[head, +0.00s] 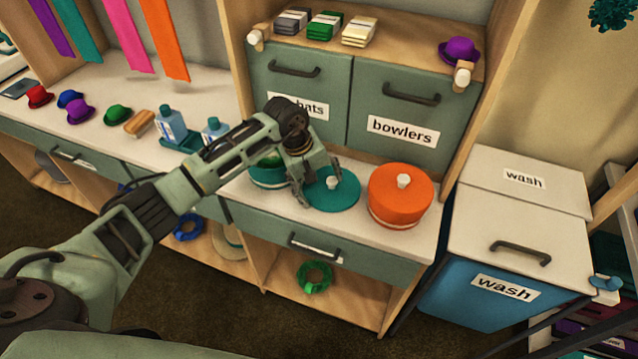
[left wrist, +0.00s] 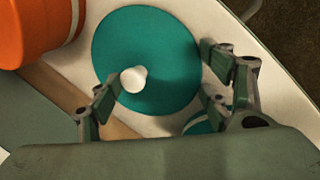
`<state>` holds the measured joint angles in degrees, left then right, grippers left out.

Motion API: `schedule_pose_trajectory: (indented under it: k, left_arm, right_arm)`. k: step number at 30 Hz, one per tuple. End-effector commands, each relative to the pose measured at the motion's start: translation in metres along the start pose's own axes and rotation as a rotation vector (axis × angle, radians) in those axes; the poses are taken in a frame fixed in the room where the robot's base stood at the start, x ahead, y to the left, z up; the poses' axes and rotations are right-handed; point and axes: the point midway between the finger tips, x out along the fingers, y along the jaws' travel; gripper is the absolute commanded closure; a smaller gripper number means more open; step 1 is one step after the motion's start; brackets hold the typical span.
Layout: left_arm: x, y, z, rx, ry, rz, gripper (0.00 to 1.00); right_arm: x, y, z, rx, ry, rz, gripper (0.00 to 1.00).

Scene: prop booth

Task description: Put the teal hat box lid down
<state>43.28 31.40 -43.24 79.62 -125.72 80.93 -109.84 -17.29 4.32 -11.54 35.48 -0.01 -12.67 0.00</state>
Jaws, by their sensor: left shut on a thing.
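The teal hat box lid (head: 345,192) is a flat disc with a white knob, level at the counter between the teal hat box (head: 268,182) and an orange box. I cannot tell whether it touches the counter. My left gripper (head: 318,186) is over the lid and shut on it. In the left wrist view my left gripper (left wrist: 160,76) has one finger beside the knob and the other near the edge of the lid (left wrist: 150,40). The teal hat box (left wrist: 203,123) is partly hidden by the gripper. My right gripper is not in view.
The orange hat box (head: 400,198) stands close right of the lid. Behind are cabinet doors, one labelled bowlers (head: 403,131). Blue bottles (head: 171,126) and small hats stand left on the counter (head: 215,85). A blue wash bin (head: 500,270) stands at the right.

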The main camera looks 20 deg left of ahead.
Motion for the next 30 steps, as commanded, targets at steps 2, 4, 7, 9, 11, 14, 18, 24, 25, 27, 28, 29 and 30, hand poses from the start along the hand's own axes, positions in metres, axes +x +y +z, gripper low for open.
schedule_pose_trajectory:
  k: [2,4,7,9,11,14,18,24,25,27,28,29,30]
  left_arm:
    - [0.001,0.0,0.0,0.0,0.0,0.0,0.49]
    - [0.001,-0.001,0.0,0.0,0.0,-0.001,0.22]
    - [0.001,-0.001,0.001,0.0,-0.001,-0.001,0.14]
    - [0.001,-0.001,0.001,0.0,-0.001,-0.001,0.1]
    - [0.001,-0.001,0.001,0.0,-0.001,-0.001,0.1]
    - [0.001,-0.001,0.001,0.0,-0.001,-0.001,0.1]
    - [0.0,0.0,0.001,0.0,-0.001,-0.001,0.1]
    - [-0.012,0.004,0.001,0.0,-0.002,-0.001,0.1]
    - [-0.015,0.005,0.001,-0.001,-0.003,0.0,0.1]
    - [-0.023,0.003,-0.002,0.001,0.004,0.001,0.1]
    - [-0.029,0.003,-0.002,0.002,0.006,0.003,0.1]
    - [-0.037,0.003,-0.002,0.003,0.006,0.002,0.1]
    - [-0.046,0.003,-0.002,0.004,0.006,0.002,0.1]
  right_arm:
    - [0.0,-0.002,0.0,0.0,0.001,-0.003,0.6]
    - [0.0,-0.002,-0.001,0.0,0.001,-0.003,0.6]
    - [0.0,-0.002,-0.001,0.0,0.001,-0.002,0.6]
    - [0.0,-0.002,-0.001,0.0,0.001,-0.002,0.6]
    - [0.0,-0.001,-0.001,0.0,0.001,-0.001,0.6]
    - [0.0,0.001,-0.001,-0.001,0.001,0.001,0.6]
    - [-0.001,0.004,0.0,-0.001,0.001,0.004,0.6]
    - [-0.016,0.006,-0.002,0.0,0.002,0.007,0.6]
    - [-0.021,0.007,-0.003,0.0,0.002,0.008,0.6]
    - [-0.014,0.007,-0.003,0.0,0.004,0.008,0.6]
    - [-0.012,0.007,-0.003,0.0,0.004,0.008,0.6]
    - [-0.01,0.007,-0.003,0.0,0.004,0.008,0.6]
    - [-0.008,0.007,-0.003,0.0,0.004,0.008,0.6]
